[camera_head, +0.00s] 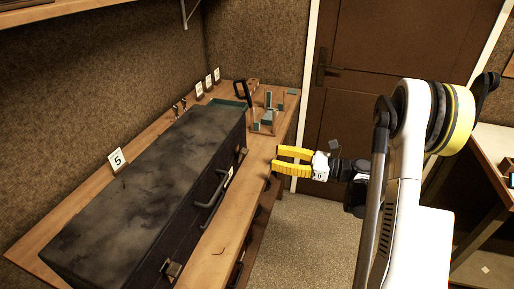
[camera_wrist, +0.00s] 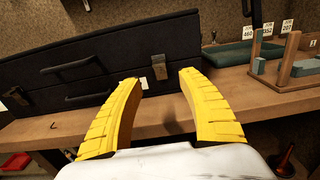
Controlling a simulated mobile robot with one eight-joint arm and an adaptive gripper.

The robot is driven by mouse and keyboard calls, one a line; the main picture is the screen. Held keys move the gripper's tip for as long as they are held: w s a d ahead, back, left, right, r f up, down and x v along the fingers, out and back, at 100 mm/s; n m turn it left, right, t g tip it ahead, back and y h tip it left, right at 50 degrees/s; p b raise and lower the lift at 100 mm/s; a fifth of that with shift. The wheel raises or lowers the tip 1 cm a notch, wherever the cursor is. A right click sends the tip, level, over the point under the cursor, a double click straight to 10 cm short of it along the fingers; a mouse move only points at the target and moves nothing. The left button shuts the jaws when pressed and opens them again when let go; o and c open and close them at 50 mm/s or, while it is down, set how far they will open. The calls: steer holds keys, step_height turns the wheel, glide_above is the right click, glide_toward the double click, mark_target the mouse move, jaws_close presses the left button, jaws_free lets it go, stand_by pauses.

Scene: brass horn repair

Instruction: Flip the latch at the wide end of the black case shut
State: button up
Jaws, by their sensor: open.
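A long black case (camera_head: 140,185) lies shut on the wooden bench, also seen in the wrist view (camera_wrist: 110,52). A handle (camera_head: 208,200) is on its front side. One metal latch (camera_head: 242,152) is near the far end; it shows in the wrist view (camera_wrist: 158,66) beyond my fingers. Another latch (camera_head: 172,268) is near the close end and seems to stick out. I cannot tell whether the far latch is flipped shut. My gripper (camera_head: 277,160) has yellow fingers, open and empty, in front of the bench edge, apart from the case; they also show in the wrist view (camera_wrist: 160,85).
A green tray (camera_head: 232,103) and a wooden stand with green blocks (camera_head: 268,115) are beyond the case's far end. Number cards, one reading 5 (camera_head: 117,160), stand along the back. A bare strip of bench (camera_head: 215,245) runs before the case.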

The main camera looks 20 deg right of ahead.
mark_target(246, 151)
steer(key=b+x, duration=0.2)
steer(key=x, duration=0.8)
steer(key=shift+w+a+b, duration=0.1)
steer(key=shift+a+b, duration=0.2)
steer(key=shift+a, duration=0.1)
steer(key=shift+c, duration=0.5)
